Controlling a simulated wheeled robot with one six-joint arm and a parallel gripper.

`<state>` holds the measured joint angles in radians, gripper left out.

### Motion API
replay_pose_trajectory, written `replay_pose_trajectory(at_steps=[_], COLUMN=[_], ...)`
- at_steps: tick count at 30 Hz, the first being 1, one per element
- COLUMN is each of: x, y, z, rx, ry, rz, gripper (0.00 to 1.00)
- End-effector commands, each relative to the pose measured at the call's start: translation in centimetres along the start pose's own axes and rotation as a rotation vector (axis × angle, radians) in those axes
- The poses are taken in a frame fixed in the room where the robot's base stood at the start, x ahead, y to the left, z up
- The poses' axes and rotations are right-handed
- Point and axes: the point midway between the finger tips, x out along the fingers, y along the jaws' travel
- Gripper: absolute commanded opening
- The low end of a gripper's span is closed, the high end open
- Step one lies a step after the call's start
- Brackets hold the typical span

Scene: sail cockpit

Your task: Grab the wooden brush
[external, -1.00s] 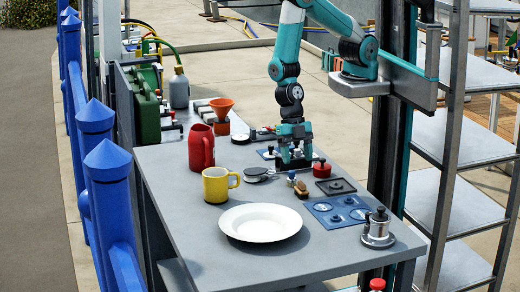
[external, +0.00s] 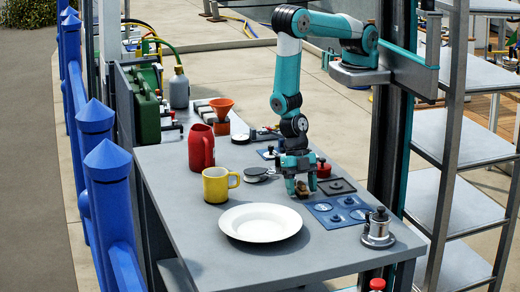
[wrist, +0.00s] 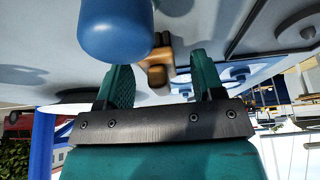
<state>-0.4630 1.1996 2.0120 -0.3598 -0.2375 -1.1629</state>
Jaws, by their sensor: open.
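The wooden brush (external: 302,191) is a small brown piece lying on the grey table. In the wrist view the brush (wrist: 157,74) shows between my two fingers, slightly beyond their tips. My gripper (external: 301,184) is open, pointing down over the brush, with one finger on either side of it. In the wrist view my gripper (wrist: 159,68) shows its two green fingers apart, with nothing clamped. I cannot tell whether either finger touches the brush.
A blue rounded knob (wrist: 115,30) is close to my left finger. A white plate (external: 260,223), yellow mug (external: 215,188) and red jug (external: 201,147) stand on the left. A blue panel (external: 340,212) and red-lidded pot (external: 323,169) are at the right. Bare table lies in front.

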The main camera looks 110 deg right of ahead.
Motion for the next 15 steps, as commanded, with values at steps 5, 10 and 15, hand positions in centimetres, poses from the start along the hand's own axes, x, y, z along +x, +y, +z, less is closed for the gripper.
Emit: replay_pose_trajectory(at_steps=[5,10,15], x=[0.00,-0.02,-0.03], y=[0.00,0.00,0.01], z=[0.01,0.00,-0.01], rx=[0.000,0.000,0.000], ry=[0.000,0.000,0.000], rz=[0.000,0.000,0.000], gripper=[0.48,0.09,0.08])
